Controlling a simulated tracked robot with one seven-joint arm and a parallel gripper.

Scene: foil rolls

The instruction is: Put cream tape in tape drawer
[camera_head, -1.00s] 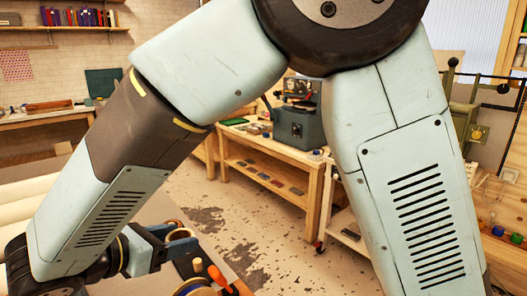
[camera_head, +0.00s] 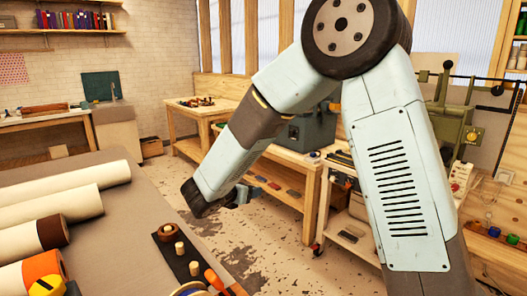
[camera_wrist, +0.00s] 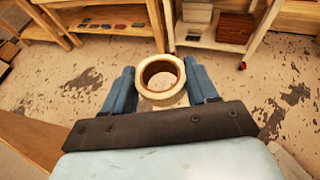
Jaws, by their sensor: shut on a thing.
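My gripper (camera_wrist: 162,78) is shut on the cream tape (camera_wrist: 161,97), a cream ring with a brown core. In the wrist view the tape sits between the two blue fingers, its hole facing the camera. In the head view my gripper (camera_head: 242,194) hangs over the floor, to the right of the grey table (camera_head: 128,218) and in front of the wooden bench. The tape is not clear in the head view. I cannot make out a tape drawer in either view.
Rolls (camera_head: 60,210) lie along the table's left side. A dark strip (camera_head: 181,262) with several wooden pegs lies at its right edge. A wooden bench (camera_head: 285,180) stands beyond. A low cart (camera_head: 350,230) is to its right. Bare floor (camera_head: 225,245) lies between.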

